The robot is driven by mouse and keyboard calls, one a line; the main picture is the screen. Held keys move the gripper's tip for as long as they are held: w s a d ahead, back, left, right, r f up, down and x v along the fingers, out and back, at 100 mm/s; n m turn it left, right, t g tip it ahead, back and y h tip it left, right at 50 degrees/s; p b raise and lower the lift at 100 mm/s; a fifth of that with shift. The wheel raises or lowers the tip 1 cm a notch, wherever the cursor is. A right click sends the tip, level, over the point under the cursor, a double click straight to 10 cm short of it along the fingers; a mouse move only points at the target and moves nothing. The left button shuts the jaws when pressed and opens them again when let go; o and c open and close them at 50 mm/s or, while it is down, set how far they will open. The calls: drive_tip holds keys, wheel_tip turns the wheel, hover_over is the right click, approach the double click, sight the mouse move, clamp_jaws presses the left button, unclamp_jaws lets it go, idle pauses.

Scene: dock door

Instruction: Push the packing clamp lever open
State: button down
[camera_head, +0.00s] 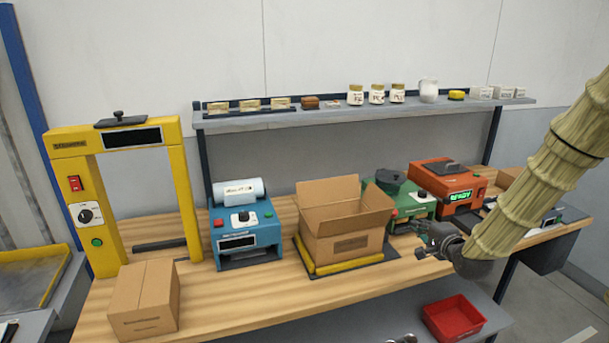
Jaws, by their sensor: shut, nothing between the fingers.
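I cannot make out a packing clamp lever for certain. An open cardboard box (343,247) stands on a dark base plate with a yellow bar (345,265) along its front and left foot; whether this is the clamp is unclear. My gripper (428,240) is shut and empty. It is right of the open box, in front of the green machine (412,207), with a gap between it and the box. My arm comes in from the upper right and hides part of the bench's right end.
The bench (240,290) also holds a yellow arch machine (115,137), a closed carton (145,298), a blue machine (245,237) and a red machine (447,184) with a lit display. A shelf (330,116) with jars runs behind. A red bin (453,318) sits below.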

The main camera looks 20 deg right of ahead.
drive_tip(key=s+a+f+n+g+y, duration=0.1)
drive_tip(key=s+a+f+n+g, duration=0.35)
drive_tip(key=s+a+f, duration=0.6)
drive_tip(key=s+a+f+n+g+y, duration=0.1)
drive_tip(key=s+a+f+n+g, duration=0.2)
drive_tip(key=a+f+n, duration=0.85)
drive_tip(key=s+a+f+m+g, duration=0.1)
drive_tip(key=s+a+f+g, duration=0.3)
drive_tip(key=s+f, duration=0.9)
drive_tip(key=shift+a+f, duration=0.25)
drive_tip(key=shift+a, duration=0.1)
drive_tip(key=c, duration=2.1)
unclamp_jaws()
drive_tip(key=s+a+f+n+g, duration=0.1)
drive_tip(key=s, duration=0.3)
drive_tip(key=s+a+f+n+g, duration=0.1)
drive_tip(key=s+a, duration=0.1)
drive_tip(key=s, duration=0.2)
drive_tip(key=s+a+f+n+g, duration=0.1)
drive_tip(key=s+a+f, duration=0.1)
drive_tip(key=s, duration=0.3)
drive_tip(key=shift+a+n, duration=0.15)
drive_tip(key=shift+n, duration=0.25)
drive_tip(key=o, duration=0.4)
drive_tip(key=shift+s+a+f, duration=0.1)
drive_tip(key=shift+s, duration=0.1)
drive_tip(key=shift+c, duration=0.2)
drive_tip(key=o, duration=0.3)
